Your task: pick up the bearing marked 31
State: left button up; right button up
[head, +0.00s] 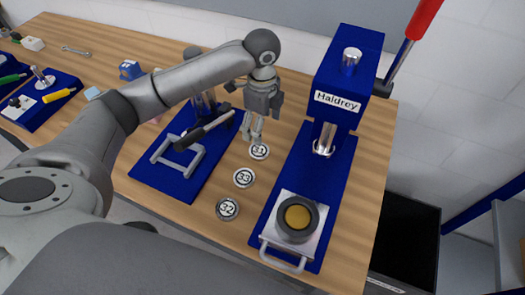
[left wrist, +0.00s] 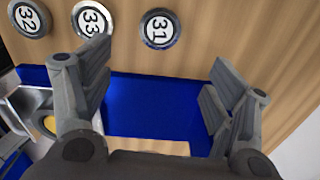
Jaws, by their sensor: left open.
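The bearing marked 31 (head: 259,151) is a round metal ring with a white numbered face, lying flat on the wooden table between two blue bases. My left gripper (head: 252,139) points down just above it, at its far left side in the head view. In the left wrist view, the bearing marked 31 (left wrist: 160,29) lies beyond the spread, empty fingers (left wrist: 159,62), apart from them. The bearing marked 33 (head: 244,177) and the bearing marked 32 (head: 227,208) lie nearer in a row. My right gripper is not in view.
Another blue base (head: 150,183) lies left, partly behind my arm. A wrench (head: 75,51) lies far left.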

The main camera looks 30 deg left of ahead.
pick_arm(q)
jog(key=p, duration=0.1)
send_over(260, 151)
jog(key=f, duration=0.4)
jog(key=shift+d+f, duration=0.25)
jog(key=shift+f, duration=0.35)
jog(key=f, duration=0.1)
jog(key=f+p, duration=0.1)
jog(key=f, duration=0.1)
jog(key=f+p, duration=0.1)
jog(key=shift+a+f, duration=0.15)
jog(key=shift+a, duration=0.1)
jog(key=shift+f, duration=0.6)
jog(key=c, duration=1.2)
jog(key=shift+w+r, duration=0.1)
